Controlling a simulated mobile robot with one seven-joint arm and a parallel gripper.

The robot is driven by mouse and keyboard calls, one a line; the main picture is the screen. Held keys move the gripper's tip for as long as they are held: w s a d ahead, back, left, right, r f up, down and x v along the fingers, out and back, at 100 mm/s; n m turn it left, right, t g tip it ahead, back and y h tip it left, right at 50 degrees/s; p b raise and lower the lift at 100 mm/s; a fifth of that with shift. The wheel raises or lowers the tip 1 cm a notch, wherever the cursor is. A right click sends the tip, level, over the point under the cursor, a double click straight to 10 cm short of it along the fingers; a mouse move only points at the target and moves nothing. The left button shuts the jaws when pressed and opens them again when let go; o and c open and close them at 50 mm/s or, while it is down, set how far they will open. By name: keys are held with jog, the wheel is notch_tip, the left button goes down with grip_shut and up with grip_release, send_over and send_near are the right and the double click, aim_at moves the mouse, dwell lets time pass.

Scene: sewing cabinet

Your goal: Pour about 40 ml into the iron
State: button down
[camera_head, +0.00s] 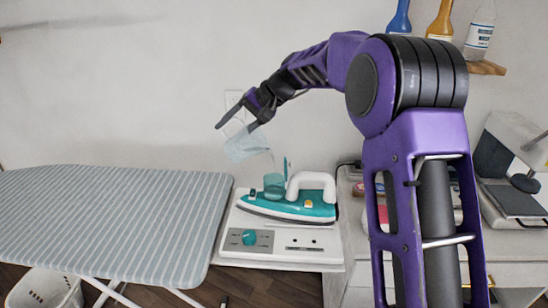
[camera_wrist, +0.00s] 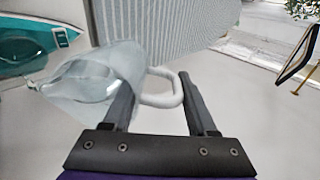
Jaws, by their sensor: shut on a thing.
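A clear, pale-blue jug (camera_head: 246,145) is tilted in the air above the teal and white iron (camera_head: 318,210). My gripper (camera_head: 235,126) is shut on the jug's handle. In the wrist view, the jug (camera_wrist: 100,75) lies left of my gripper (camera_wrist: 155,85) and its handle loop sits between the fingers. The jug holds some clear liquid. A faint thin stream seems to run from its lower right lip toward the iron's teal water tank (camera_head: 274,186). The iron rests on a white base with a teal knob (camera_head: 249,237). The wrist view shows part of the iron (camera_wrist: 22,52).
A striped ironing board (camera_head: 110,220) stands to the left, with a white basket (camera_head: 45,290) below it. A cabinet top with small items is at right. A shelf (camera_head: 487,67) with bottles hangs at upper right. The air around the jug is clear.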

aim_at(225, 137)
jog(key=shift+d+r+y, duration=0.2)
jog(key=shift+r+y, duration=0.25)
jog(key=shift+y, duration=0.05)
dwell(0.9)
jog(key=a+f+h, duration=0.1)
jog(key=h, duration=0.1)
jog(key=a+f+h, duration=0.1)
jog(key=f, duration=0.1)
jog(key=shift+a+f+h, duration=0.25)
jog(key=shift+a+h, duration=0.05)
jog(key=shift+h, duration=0.1)
jog(key=shift+w+f, duration=0.1)
jog(key=shift+f, duration=0.05)
jog(key=shift+w+a+f+g+h, duration=0.1)
jog(key=shift+a+f+g+h, duration=0.05)
jog(key=shift+a+f+h, duration=0.55)
jog(key=shift+a+f+g+h, duration=0.15)
jog(key=shift+a+f+h, duration=0.3)
jog(key=shift+f+h, duration=0.35)
jog(key=shift+a+r, duration=0.1)
dwell(0.4)
jog(key=shift+w+a+f+g+h, duration=0.1)
jog(key=shift+a+f+h, duration=0.2)
jog(key=shift+f+h, duration=0.35)
jog(key=shift+a+f+g+h, duration=0.1)
jog(key=shift+a+f+h, duration=0.15)
jog(key=shift+f+h, duration=0.35)
jog(key=shift+w+a+f+g+h, duration=0.1)
jog(key=shift+a+f+h, duration=0.2)
jog(key=shift+f+h, duration=0.35)
